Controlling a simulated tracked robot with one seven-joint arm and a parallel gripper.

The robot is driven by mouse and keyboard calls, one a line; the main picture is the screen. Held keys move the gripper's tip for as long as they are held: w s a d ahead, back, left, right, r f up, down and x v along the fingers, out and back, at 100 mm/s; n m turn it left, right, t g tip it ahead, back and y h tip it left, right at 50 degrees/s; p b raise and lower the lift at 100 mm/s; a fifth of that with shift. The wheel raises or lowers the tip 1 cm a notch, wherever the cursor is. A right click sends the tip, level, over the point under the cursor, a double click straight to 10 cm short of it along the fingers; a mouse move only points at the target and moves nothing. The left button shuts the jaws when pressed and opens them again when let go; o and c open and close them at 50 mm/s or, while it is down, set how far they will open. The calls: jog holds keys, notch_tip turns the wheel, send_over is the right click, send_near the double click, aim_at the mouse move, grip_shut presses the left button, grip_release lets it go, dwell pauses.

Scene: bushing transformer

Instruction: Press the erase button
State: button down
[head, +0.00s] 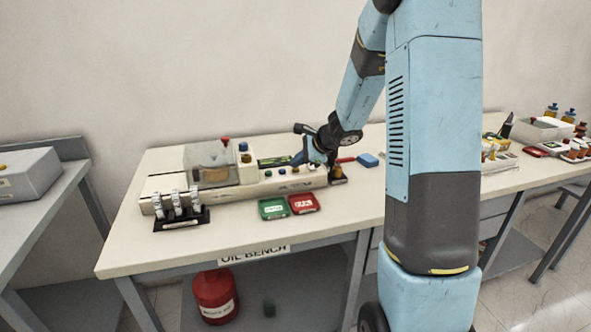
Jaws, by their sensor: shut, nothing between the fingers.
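A long white machine (240,192) stands on the oil bench. It has a clear cover, a dark display (275,161) and a row of small buttons (281,171) on its front right part. The button labels are too small to read, so I cannot tell which one is the erase button. My gripper (297,160) is shut and empty. It is at the right end of the machine, close to the display and buttons. I cannot tell whether it touches the machine, and it hides part of the panel there.
A green box (272,208) and a red box (304,203) lie in front of the machine. A black rack (181,219) with white-capped items stands at front left. A blue item (368,160) lies to the right. A red canister (215,294) stands under the bench.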

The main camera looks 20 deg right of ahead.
aim_at(298, 170)
jog(key=shift+r, duration=0.7)
jog(key=shift+r, duration=0.1)
jog(key=shift+r, duration=2.4)
